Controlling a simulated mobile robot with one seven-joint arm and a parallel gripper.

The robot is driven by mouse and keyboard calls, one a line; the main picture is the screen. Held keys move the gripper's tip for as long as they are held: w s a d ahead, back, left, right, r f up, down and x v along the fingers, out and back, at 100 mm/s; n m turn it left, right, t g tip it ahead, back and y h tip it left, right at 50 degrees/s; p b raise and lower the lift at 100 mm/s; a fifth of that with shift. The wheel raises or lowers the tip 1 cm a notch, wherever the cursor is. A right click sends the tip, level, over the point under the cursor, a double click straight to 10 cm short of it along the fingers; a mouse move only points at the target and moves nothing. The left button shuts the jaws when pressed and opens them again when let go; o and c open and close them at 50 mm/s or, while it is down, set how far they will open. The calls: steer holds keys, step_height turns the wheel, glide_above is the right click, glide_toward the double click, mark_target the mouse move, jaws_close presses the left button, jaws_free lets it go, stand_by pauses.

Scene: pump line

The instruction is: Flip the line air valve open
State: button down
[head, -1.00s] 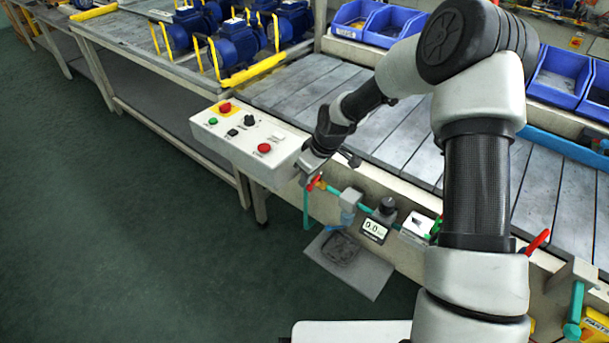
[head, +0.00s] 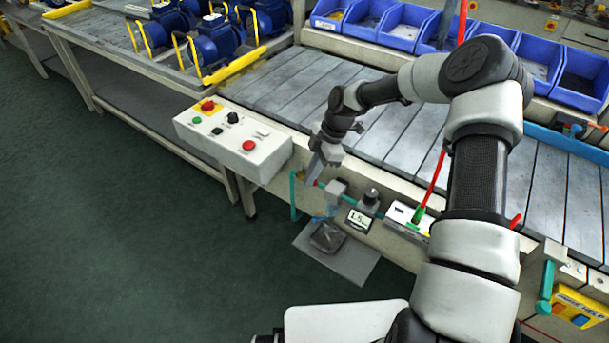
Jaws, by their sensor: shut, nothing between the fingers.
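The line air valve is on the front rail of the conveyor, on the teal air pipe (head: 294,197) just right of the control box. My gripper (head: 314,177) is shut and empty, pointing down right at the valve. It covers most of the valve, so the lever's position and any contact are hard to tell. The small display gauge (head: 359,219) to the right of the valve is lit and appears to read a little above 1.
The control box (head: 232,140) with its buttons is close left of my gripper. A grey plate (head: 338,257) juts out below. Blue bins (head: 405,27) line the back.

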steer(key=shift+w+d+n+g, duration=0.25)
steer(key=shift+d+n+g, duration=0.4)
steer(key=shift+n, duration=0.75)
steer(key=shift+w+a+b, duration=0.45)
steer(key=shift+w+b, duration=0.1)
steer(key=shift+w, duration=0.1)
steer(key=s+a+r, duration=0.1)
steer(key=s+a, duration=0.1)
steer(key=a, duration=0.2)
steer(key=p+v, duration=0.1)
steer(key=v, duration=0.9)
steer(key=shift+d, duration=0.2)
